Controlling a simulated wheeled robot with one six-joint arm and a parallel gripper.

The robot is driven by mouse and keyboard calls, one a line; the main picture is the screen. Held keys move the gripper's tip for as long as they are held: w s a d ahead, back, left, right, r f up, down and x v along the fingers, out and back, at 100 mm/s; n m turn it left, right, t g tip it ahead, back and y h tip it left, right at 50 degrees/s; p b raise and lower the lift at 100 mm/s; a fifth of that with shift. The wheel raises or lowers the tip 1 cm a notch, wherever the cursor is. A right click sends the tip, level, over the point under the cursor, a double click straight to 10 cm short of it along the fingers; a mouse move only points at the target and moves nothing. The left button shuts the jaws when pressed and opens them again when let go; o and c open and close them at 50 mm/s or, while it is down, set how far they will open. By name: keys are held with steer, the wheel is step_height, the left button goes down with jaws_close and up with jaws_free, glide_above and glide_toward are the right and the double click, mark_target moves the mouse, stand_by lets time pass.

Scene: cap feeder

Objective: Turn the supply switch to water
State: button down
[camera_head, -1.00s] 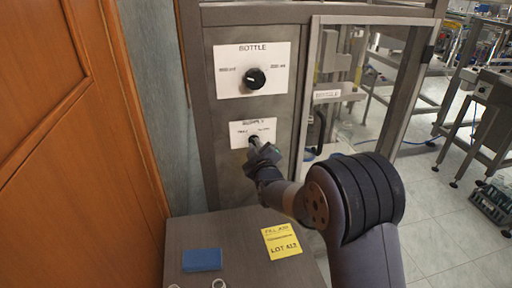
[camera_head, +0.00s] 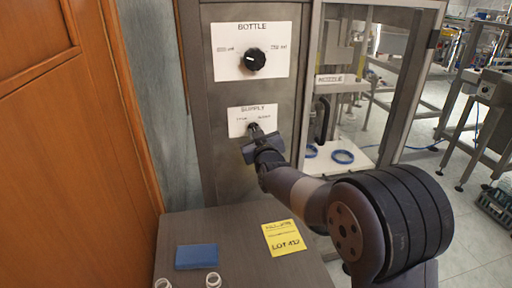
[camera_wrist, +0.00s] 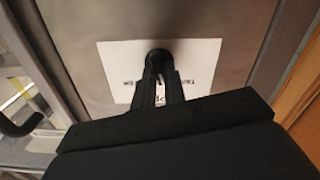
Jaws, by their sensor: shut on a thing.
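The supply switch (camera_wrist: 159,54) is a small dark knob on a white plate labelled SUPPLY (camera_head: 240,119), low on the grey cabinet front. My gripper (camera_head: 255,132) reaches up to it from below right and is shut on the knob. In the wrist view my gripper (camera_wrist: 160,75) has its two dark fingers on either side of the knob. The fingers hide most of the knob, so I cannot tell which way it points. The small side labels on the plate are too blurred to read surely.
A black BOTTLE knob (camera_head: 254,59) sits on a white plate above. Below are a grey table with a blue block (camera_head: 197,256), a yellow LOT note (camera_head: 284,238) and white rings (camera_head: 213,280). A wooden door (camera_head: 60,150) stands left.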

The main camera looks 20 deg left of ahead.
steer(key=m+b, duration=1)
steer(key=m, duration=0.2)
steer(key=shift+w+d+f+b, duration=0.1)
steer(key=shift+b, duration=0.25)
steer(key=c, duration=1.5)
jaws_free()
steer(key=shift+o, duration=0.2)
steer(key=b+v, duration=0.1)
steer(key=v, duration=0.9)
steer(key=shift+s+d, duration=0.25)
steer(key=shift+s, duration=0.05)
